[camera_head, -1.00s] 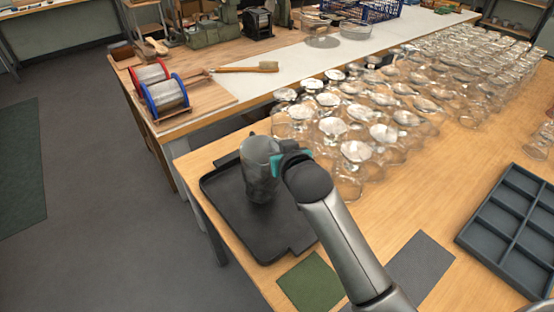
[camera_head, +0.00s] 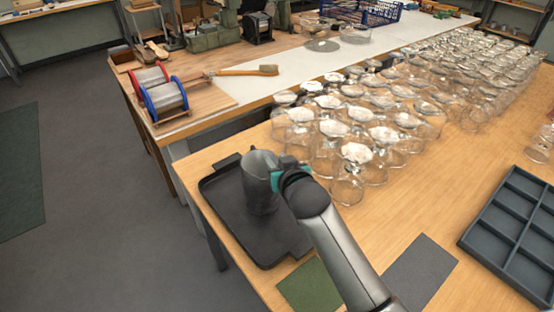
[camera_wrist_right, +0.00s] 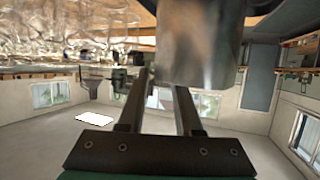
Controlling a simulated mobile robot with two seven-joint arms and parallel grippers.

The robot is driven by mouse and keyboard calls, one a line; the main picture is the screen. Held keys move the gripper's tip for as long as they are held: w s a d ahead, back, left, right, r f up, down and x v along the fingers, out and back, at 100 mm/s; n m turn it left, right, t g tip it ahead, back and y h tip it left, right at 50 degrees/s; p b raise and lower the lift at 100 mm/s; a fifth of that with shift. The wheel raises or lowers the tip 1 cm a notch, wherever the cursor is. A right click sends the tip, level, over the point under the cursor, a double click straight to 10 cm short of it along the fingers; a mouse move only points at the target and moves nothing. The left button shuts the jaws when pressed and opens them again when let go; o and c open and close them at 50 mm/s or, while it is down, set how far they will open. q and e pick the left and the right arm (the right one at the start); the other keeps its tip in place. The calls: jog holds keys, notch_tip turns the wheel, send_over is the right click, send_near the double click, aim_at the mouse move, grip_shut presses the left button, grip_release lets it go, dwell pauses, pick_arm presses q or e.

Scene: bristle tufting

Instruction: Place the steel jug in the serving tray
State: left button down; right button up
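The exact grip point is hidden in the head view. My left gripper is not in view.
Many upturned clear glasses (camera_head: 357,153) crowd the table just right of the tray. A green mat (camera_head: 312,284), a grey mat (camera_head: 420,270) and a compartment tray (camera_head: 515,228) lie nearer. Behind are wire spools (camera_head: 165,96) and a brush (camera_head: 250,70) on a bench.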

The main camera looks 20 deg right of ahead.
jog(key=shift+r, duration=0.2)
jog(key=p+v, duration=0.2)
jog(key=v, duration=1)
dwell(0.4)
